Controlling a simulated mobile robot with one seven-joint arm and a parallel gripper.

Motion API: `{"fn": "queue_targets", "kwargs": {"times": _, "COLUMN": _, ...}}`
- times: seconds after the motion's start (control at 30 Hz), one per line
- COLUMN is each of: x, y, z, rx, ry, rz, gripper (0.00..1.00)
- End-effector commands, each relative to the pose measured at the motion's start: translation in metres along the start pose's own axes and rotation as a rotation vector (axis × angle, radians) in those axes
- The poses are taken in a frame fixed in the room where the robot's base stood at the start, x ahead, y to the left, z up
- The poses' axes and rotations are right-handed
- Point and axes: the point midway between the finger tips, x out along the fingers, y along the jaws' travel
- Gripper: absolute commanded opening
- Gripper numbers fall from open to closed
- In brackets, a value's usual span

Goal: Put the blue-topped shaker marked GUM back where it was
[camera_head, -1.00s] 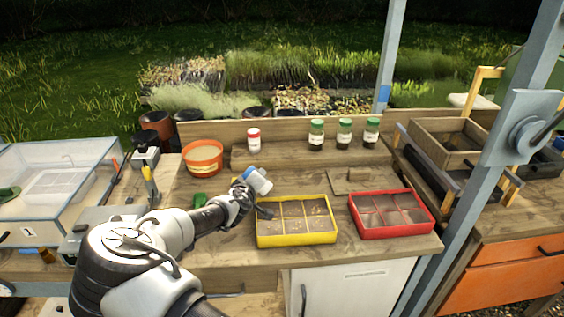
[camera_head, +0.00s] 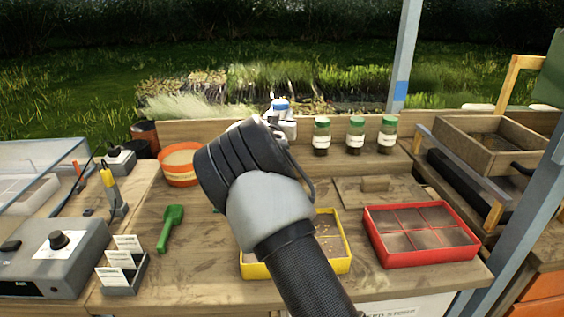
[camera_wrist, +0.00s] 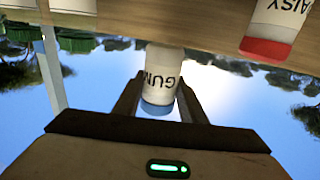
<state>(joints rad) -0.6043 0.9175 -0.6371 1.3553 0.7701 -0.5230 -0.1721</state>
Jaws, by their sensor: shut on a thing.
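The blue-topped shaker (camera_head: 280,104) is in my gripper (camera_head: 284,124), at the back shelf to the left of the green-lidded jars. My arm hides that shaker in the head view.
Several green-lidded jars (camera_head: 355,135) stand on the shelf to the right. An orange tub (camera_head: 180,164) stands to the left. A yellow seed tray (camera_head: 338,262) and a red tray (camera_head: 420,234) lie in front. A green scoop (camera_head: 170,228) lies on the bench.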

Motion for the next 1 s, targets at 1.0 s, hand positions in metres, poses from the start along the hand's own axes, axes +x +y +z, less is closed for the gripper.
{"fn": "queue_targets", "kwargs": {"times": 1.0, "x": 0.0, "y": 0.0, "z": 0.102, "rx": 0.002, "ry": 0.003, "rz": 0.0, "gripper": 0.15}}
